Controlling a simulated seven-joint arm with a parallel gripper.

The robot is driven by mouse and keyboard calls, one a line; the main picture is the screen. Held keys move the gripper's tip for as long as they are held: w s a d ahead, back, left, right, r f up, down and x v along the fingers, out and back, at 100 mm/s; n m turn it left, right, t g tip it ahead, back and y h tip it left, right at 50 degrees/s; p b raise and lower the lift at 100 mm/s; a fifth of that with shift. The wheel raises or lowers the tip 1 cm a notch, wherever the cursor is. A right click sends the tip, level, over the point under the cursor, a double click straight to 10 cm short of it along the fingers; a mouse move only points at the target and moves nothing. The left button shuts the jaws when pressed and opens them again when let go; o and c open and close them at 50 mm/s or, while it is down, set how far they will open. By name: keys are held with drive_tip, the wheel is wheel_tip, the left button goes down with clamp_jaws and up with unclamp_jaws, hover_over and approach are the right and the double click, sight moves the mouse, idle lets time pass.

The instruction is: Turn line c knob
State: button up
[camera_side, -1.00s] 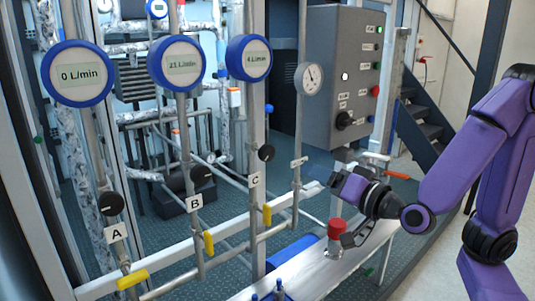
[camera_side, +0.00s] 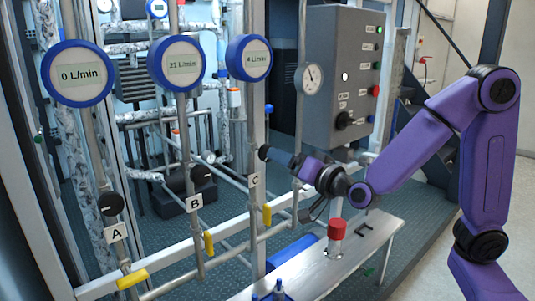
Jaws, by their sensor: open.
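The line C knob (camera_side: 263,152) is a small black round knob on the vertical pipe above the white C label (camera_side: 255,180). Above it, the blue-rimmed line C meter (camera_side: 249,58) reads what looks like 4 L/min. The jaws are open.
Knobs A (camera_side: 110,203) and B (camera_side: 201,175) are on pipes to the left. Yellow valve handles, including one on line C (camera_side: 267,214), sit lower. A red-capped fitting (camera_side: 337,229) stands on the bench below my wrist. A grey control box (camera_side: 345,60) is behind.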

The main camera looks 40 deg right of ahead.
sight(262, 151)
drive_tip(key=shift+w, duration=3.55)
drive_tip(key=c, duration=1.1)
